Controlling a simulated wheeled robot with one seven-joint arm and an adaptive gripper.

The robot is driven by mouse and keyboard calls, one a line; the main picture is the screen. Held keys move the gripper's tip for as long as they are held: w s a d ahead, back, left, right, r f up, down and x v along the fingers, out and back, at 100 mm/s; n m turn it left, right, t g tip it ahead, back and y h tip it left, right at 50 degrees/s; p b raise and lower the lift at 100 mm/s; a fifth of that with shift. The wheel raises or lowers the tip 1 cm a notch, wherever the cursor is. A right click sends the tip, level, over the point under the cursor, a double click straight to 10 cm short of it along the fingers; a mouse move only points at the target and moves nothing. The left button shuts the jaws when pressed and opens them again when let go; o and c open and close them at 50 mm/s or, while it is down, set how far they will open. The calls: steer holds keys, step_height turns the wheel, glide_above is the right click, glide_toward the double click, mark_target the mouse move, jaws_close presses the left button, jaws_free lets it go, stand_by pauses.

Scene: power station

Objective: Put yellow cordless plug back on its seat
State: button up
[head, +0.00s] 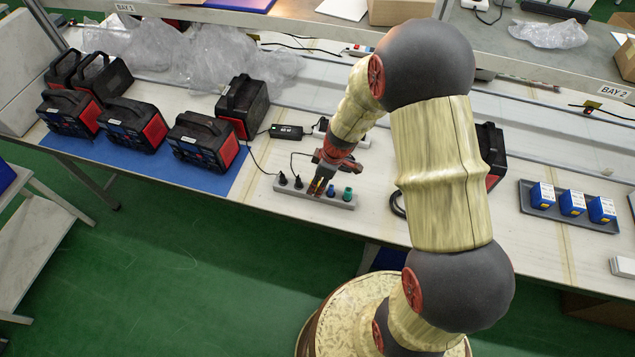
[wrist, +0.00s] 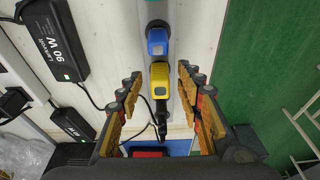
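The yellow plug (wrist: 160,76) shows in the wrist view between the spread fingers of my gripper (wrist: 158,98), with a gap on each side. It is in line with the strip; whether it is fully seated cannot be told. In the head view my gripper (head: 318,186) points down over the middle of the grey strip (head: 341,204) and mostly hides the yellow plug. A blue plug (head: 331,190) stands beside it and also shows in the wrist view (wrist: 157,42). A green plug (head: 348,194) is at the strip's right end.
Black plugs (head: 298,183) with cords stand on the strip's left part. A black adapter (head: 286,132) lies behind. Black-red power units (head: 203,142) stand on a blue mat (head: 185,172) at left. A grey tray (head: 568,216) with blue boxes is at right. The bench's front edge is close.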

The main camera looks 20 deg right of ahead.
steer(key=shift+r, duration=0.1)
steer(key=v, duration=1.1)
steer(key=shift+d+r, duration=0.15)
steer(key=shift+r, duration=0.2)
steer(key=shift+s, duration=0.15)
steer(key=s+a+r+m+t+h, duration=0.2)
steer(key=s+r+m, duration=0.8)
steer(key=s+r, duration=0.9)
step_height(320, 180, up, 5)
steer(key=shift+s+a+f+m+t, duration=0.15)
steer(key=shift+s+a+m+t, duration=0.2)
steer(key=shift+a+t, duration=0.45)
